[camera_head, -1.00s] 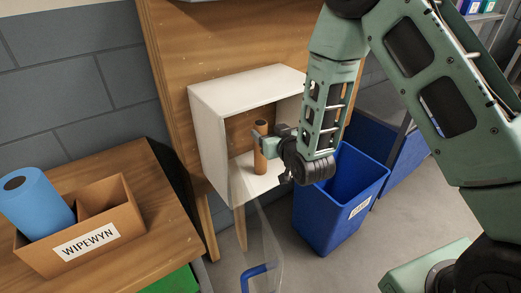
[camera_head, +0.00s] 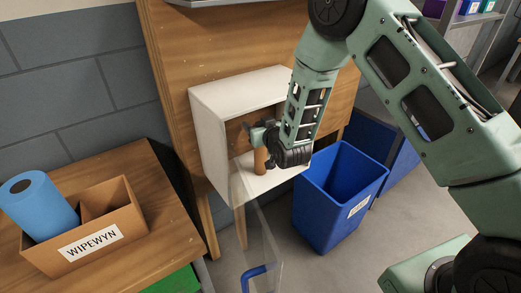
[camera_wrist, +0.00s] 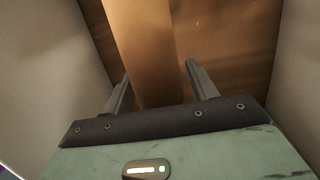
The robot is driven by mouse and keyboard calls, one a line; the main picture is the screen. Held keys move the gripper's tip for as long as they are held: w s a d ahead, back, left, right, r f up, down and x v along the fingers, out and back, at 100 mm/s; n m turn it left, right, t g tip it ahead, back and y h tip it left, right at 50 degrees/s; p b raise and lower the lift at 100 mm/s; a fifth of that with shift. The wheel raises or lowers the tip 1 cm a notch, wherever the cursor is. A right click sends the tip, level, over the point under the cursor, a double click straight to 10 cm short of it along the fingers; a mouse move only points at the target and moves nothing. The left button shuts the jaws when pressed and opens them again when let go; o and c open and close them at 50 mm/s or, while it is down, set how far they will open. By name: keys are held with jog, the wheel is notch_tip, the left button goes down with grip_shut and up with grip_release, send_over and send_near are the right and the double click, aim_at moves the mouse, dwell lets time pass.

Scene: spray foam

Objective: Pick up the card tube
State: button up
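The card tube (camera_head: 261,162) is a brown cylinder standing upright inside the open white box (camera_head: 206,150). My gripper (camera_head: 254,137) reaches into the box at the tube's upper part and hides its top in the head view. In the wrist view, the tube (camera_wrist: 148,55) runs down between the two fingers of my gripper (camera_wrist: 158,85). The fingers are apart, and I see no firm grip on the tube.
The box's walls close in on both sides of my gripper. A clear door with a blue handle (camera_head: 254,272) hangs in front of the box. A blue bin (camera_head: 335,205) stands at right. A brown WIPEWYN box (camera_head: 118,220) with a blue roll (camera_head: 38,205) is on the left table.

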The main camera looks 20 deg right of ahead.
jog(key=c, duration=1)
jog(key=shift+r, duration=0.15)
